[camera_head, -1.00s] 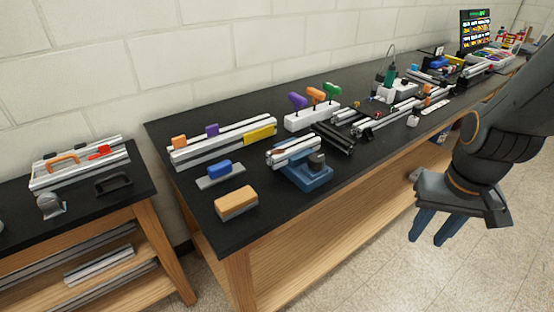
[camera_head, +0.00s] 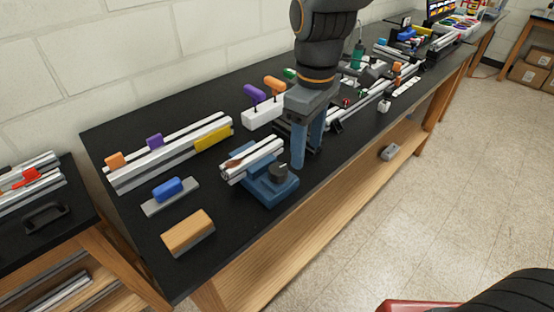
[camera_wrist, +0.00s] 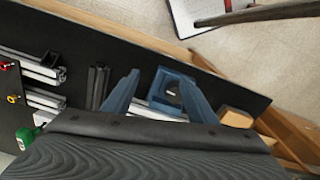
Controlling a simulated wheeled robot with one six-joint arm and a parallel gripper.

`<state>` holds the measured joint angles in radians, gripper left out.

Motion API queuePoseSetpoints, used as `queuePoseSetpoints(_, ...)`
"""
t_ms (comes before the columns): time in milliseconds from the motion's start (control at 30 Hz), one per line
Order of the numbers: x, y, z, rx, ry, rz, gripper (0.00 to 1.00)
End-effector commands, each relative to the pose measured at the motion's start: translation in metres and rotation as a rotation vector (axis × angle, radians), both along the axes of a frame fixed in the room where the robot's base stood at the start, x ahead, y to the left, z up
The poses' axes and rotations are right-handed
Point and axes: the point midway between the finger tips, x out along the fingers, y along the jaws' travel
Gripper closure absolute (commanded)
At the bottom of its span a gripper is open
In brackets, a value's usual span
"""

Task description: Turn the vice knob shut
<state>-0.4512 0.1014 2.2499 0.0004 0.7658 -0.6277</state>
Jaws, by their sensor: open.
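The blue vice (camera_head: 268,191) sits near the front edge of the black bench, with silver extrusion (camera_head: 250,158) lying in it. Its dark round knob (camera_head: 281,172) is on the vice's right side in the head view. My gripper (camera_head: 307,160) is open and empty, pointing down just right of the knob, apart from it as far as I can tell. In the wrist view, the blue vice (camera_wrist: 164,76) shows between and behind my two blue fingers (camera_wrist: 159,77). The finger bases and part of the vice are hidden by my gripper body there.
An orange-topped block (camera_head: 187,232) and a blue-handled tool (camera_head: 169,188) stand left of the vice. A long rail (camera_head: 165,155) lies behind them. A white holder with coloured handles (camera_head: 262,116) stands behind the vice. Dark extrusions lie close to my fingers. The floor in front is free.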

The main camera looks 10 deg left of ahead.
Motion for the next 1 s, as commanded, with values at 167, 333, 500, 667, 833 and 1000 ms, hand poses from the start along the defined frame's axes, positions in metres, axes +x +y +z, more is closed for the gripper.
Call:
queuePoseSetpoints(167,-0.009,0.051,0.022,-0.011,0.015,0.268,0.48)
queuePoseSetpoints(333,-0.013,0.063,0.021,-0.016,0.023,0.342,0.48)
queuePoseSetpoints(500,-0.013,0.062,-0.001,-0.017,0.025,0.341,0.48)
queuePoseSetpoints(667,-0.013,0.062,-0.026,-0.016,0.024,0.339,0.48)
queuePoseSetpoints(833,-0.013,0.062,-0.044,-0.015,0.022,0.338,0.48)
queuePoseSetpoints(1000,-0.013,0.062,-0.051,-0.015,0.021,0.338,0.48)
